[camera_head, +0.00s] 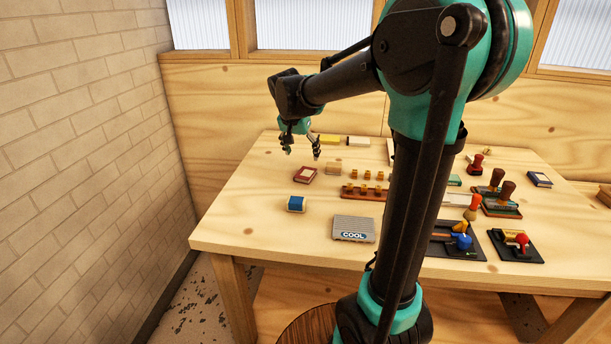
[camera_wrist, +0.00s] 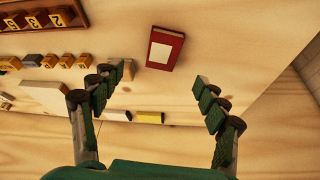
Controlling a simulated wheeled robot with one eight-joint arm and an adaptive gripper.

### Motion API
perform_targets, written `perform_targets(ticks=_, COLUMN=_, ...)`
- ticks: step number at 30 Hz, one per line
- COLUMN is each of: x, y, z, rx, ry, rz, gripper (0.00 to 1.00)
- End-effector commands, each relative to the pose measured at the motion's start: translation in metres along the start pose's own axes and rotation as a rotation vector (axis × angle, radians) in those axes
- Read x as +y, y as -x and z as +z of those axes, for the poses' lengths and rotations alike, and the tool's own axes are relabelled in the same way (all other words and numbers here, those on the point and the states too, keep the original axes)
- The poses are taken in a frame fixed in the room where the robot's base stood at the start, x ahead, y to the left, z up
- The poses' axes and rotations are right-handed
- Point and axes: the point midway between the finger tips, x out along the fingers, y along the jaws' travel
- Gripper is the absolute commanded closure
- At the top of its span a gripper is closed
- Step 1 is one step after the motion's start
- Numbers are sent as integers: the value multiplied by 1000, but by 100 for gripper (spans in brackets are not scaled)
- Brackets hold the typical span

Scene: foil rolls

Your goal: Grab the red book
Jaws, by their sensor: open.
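The red book (camera_head: 305,174) lies flat near the left side of the wooden table, with a pale label on its cover. In the wrist view the red book (camera_wrist: 165,48) is ahead of the fingertips and between their lines, apart from both. My gripper (camera_head: 302,153) is open and empty, above the table and just behind the book in the head view. In the wrist view the two fingers of my gripper (camera_wrist: 150,88) are spread wide with bare table between them.
A small wooden block (camera_head: 334,168) sits close to the right of the book. Yellow (camera_wrist: 149,117) and white blocks lie at the back. A brick wall (camera_head: 85,130) is at left.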

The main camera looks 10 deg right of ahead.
Motion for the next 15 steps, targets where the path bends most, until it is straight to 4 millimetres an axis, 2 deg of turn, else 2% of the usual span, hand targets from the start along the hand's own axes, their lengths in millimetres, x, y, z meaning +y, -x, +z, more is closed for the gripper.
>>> perform_targets(ticks=1, x=0, y=-11, z=0, rx=0, ry=-1, rz=0, gripper=26)
perform_targets(ticks=6, x=0, y=-38, z=-1, rx=0, ry=-1, rz=0, gripper=26)
perform_targets(ticks=15, x=-2, y=-59, z=-1, rx=0, ry=0, rz=-1, gripper=26)
